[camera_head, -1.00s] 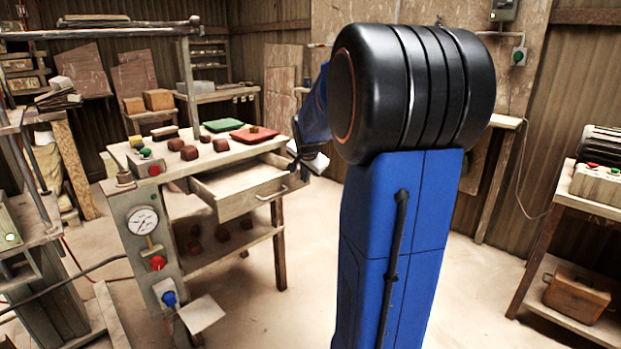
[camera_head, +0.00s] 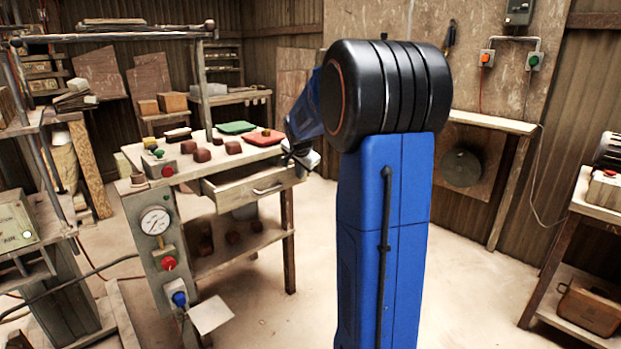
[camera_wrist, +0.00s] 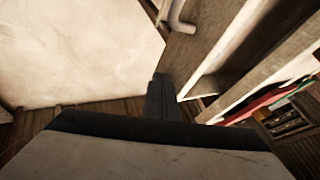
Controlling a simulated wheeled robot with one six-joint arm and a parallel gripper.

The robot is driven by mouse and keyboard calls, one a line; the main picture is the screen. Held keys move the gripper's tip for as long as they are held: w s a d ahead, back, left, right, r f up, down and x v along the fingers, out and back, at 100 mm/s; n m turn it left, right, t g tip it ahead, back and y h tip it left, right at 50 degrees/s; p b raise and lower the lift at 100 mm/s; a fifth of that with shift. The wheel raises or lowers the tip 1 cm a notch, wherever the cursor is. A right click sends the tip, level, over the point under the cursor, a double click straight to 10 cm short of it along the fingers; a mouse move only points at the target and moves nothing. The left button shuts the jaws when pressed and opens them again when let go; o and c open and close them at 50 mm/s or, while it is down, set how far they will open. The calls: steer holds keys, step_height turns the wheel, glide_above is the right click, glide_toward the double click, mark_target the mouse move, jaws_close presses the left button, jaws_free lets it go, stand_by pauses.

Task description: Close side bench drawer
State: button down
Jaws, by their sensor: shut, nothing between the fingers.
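The side bench drawer (camera_head: 235,198) is partly open, with a strip of its inside showing behind the front panel. Its metal handle (camera_head: 268,188) is on the front, and the handle also shows at the top of the wrist view (camera_wrist: 178,22). My gripper (camera_head: 299,165) is at the right end of the drawer front, empty. In the wrist view its shut dark fingers (camera_wrist: 163,97) are close beside the drawer's front panel (camera_wrist: 197,48). I cannot tell for certain whether they touch it. My blue arm hides what lies behind it.
The side bench (camera_head: 240,155) carries brown blocks, a green tray (camera_head: 236,127) and a red tray (camera_head: 258,137). A post with a gauge (camera_head: 155,221) stands at its front left. Another bench (camera_head: 592,192) is at the far right. The floor between is clear.

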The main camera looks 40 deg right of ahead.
steer(key=w, duration=1)
steer(key=shift+a, duration=0.2)
steer(key=shift+s, duration=0.1)
